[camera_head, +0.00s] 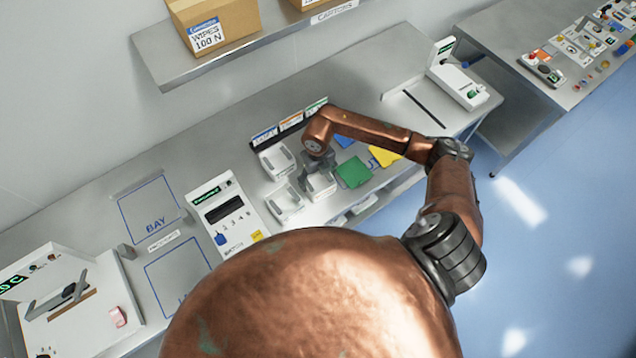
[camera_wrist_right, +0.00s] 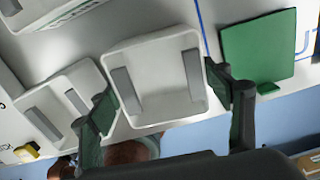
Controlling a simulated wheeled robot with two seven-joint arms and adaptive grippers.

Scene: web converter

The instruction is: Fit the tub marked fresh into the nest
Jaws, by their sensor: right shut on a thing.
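In the head view this tub (camera_head: 322,189) is partly hidden under the gripper. Two similar white pieces stand to its left, a back one (camera_head: 273,163) and a front one (camera_head: 285,205). I cannot read a fresh mark on any of them or tell which piece is the nest. My left gripper is not in view.
A green square (camera_head: 354,171) lies just right of the held tub, with a yellow one (camera_head: 384,156) beyond. A control panel (camera_head: 226,213) stands to the left. Label cards (camera_head: 290,122) stand behind. A shelf with boxes (camera_head: 215,25) hangs above the back.

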